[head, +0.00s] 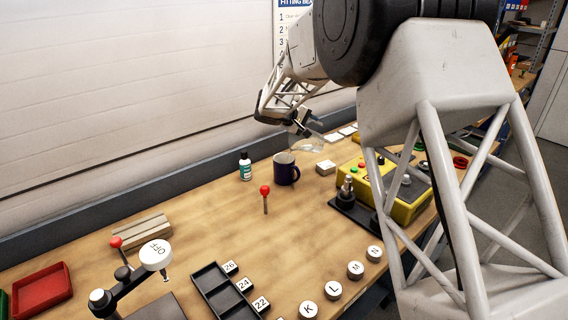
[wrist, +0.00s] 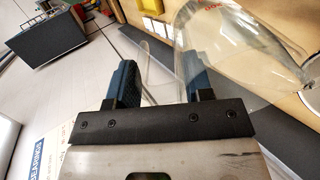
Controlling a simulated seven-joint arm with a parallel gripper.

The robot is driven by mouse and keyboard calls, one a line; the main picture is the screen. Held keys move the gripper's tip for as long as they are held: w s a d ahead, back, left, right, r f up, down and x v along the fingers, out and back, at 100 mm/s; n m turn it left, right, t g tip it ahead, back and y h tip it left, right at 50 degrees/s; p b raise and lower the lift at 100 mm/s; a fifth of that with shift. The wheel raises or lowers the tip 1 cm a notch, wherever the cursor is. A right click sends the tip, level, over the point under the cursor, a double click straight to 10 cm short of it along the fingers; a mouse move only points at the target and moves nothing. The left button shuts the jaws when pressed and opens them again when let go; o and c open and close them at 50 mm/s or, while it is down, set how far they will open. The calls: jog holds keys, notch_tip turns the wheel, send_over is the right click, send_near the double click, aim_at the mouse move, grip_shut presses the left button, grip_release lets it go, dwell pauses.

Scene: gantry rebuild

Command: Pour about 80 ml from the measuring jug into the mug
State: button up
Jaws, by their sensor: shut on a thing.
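The dark mug (head: 287,174) stands upright on the wooden workbench. Its handle is on the right and its inside looks pale. The clear measuring jug (head: 309,146) is held above and to the right of the mug, and looks tilted. My gripper (head: 304,127) is shut on the jug. In the wrist view, the jug's clear body (wrist: 245,45) fills the upper right, with the fingers of my gripper (wrist: 160,85) around its handle. Red marks show on the jug wall. I cannot tell the liquid level or whether any stream falls.
A white block (head: 326,167) is close on the right, with a yellow control box (head: 408,207) beyond. Bare bench (head: 215,215) lies at front left.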

jog(key=shift+s+a+r+t+h+p, duration=0.5)
jog(key=shift+h+p, duration=0.3)
jog(key=shift+p, duration=0.75)
dwell(1.1)
jog(key=shift+w+f, duration=0.1)
jog(key=shift+w, duration=0.05)
jog(key=shift+w+d+f+g+y, duration=0.4)
jog(key=shift+d+y, duration=0.1)
jog(key=shift+y, duration=0.2)
jog(key=shift+w+d+r+g+y, duration=0.2)
jog(key=shift+d+g+y, duration=0.1)
jog(key=shift+g+y, duration=0.2)
jog(key=shift+w+d, duration=0.1)
jog(key=shift+w+d+f+g+y+b, duration=0.25)
jog(key=shift+d+f+g+y+b, duration=0.15)
jog(key=shift+f+y, duration=0.15)
jog(key=shift+w+d+f+g+y+b, duration=0.25)
jog(key=shift+f+g+y+b, duration=0.1)
jog(key=shift+f+g+y, duration=0.15)
jog(key=shift+w+d+f+y, duration=0.1)
jog(key=shift+d+y, duration=0.05)
jog(key=shift+y, duration=0.1)
